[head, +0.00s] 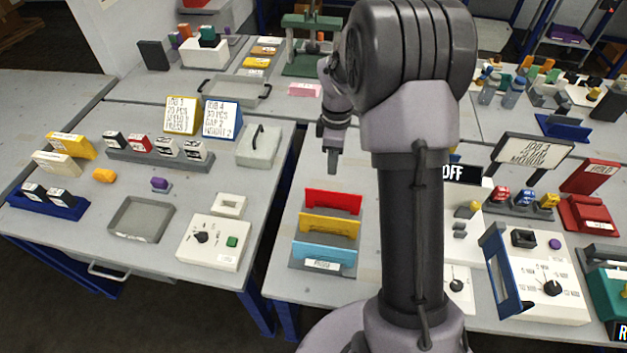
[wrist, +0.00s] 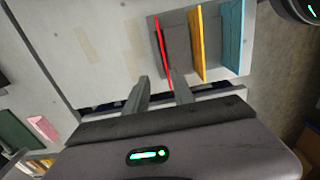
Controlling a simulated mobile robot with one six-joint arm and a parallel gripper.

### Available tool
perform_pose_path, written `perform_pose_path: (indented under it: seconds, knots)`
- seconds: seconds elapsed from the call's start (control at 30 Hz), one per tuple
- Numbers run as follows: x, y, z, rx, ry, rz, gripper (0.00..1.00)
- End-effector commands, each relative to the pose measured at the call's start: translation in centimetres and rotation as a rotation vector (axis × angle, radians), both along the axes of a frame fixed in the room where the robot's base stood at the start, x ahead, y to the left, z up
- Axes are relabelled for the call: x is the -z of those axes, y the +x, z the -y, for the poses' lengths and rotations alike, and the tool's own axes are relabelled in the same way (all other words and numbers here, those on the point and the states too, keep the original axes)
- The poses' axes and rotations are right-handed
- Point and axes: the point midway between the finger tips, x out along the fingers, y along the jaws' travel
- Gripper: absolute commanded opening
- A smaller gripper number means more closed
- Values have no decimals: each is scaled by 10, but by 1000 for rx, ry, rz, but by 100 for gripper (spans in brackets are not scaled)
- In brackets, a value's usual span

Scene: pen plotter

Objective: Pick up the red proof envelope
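The red proof envelope (head: 333,202) stands upright at the back of a grey rack (head: 351,242) on the table, behind a yellow and a blue envelope. In the wrist view the red envelope (wrist: 162,52) shows edge-on as a thin red strip at the rack's left end. My gripper (wrist: 162,84) is open, its two grey fingers apart with nothing seen between them. The fingertips point toward the red envelope's near end and look short of it. In the head view my gripper (head: 332,165) hangs above and behind the rack, with its fingers hard to make out.
A yellow envelope (head: 328,225) and a blue envelope (head: 324,256) stand in front of the red one in the same rack. A white control box (head: 214,242) is on the table to the left. Table space left of the rack in the wrist view is clear.

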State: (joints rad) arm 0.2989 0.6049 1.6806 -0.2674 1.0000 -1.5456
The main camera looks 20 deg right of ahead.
Motion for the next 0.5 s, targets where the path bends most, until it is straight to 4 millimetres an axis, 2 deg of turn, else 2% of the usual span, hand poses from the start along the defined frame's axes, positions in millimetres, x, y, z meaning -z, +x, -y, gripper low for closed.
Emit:
perform_pose_path:
  seconds: [0.03,0.2,0.3,0.5]
  knots:
    - [21,-2,0,1,1,-4,30]
    - [73,-2,-1,2,2,-3,30]
    - [94,-2,-1,3,1,-3,30]
    - [111,-3,-1,3,1,-1,30]
